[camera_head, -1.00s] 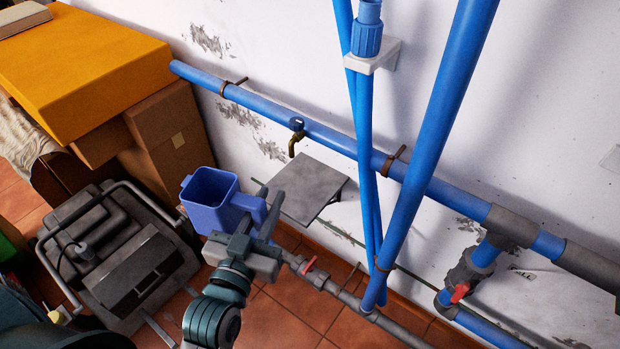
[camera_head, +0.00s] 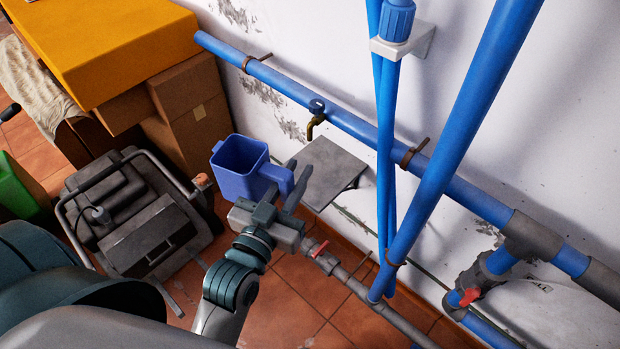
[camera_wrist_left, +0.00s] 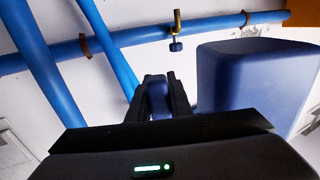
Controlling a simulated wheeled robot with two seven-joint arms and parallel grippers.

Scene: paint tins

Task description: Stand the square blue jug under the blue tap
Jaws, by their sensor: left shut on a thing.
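The square blue jug (camera_head: 238,172) is upright and open at the top, held in the air to the left of the grey wall shelf. My left gripper (camera_head: 284,190) is shut on the jug's handle, at the jug's right side. In the left wrist view the handle (camera_wrist_left: 156,88) sits between the two fingers, and the jug's body (camera_wrist_left: 245,78) is to the right. The tap (camera_head: 315,116), with a blue knob and brass spout, is on the horizontal blue pipe above the shelf. It also shows in the left wrist view (camera_wrist_left: 177,32). My right gripper is not in view.
The grey shelf (camera_head: 333,172) on the wall under the tap is bare. Vertical blue pipes (camera_head: 388,150) stand to its right. Cardboard boxes (camera_head: 190,115) and a grey machine (camera_head: 140,225) are at the left. A lower pipe has a red valve handle (camera_head: 320,248).

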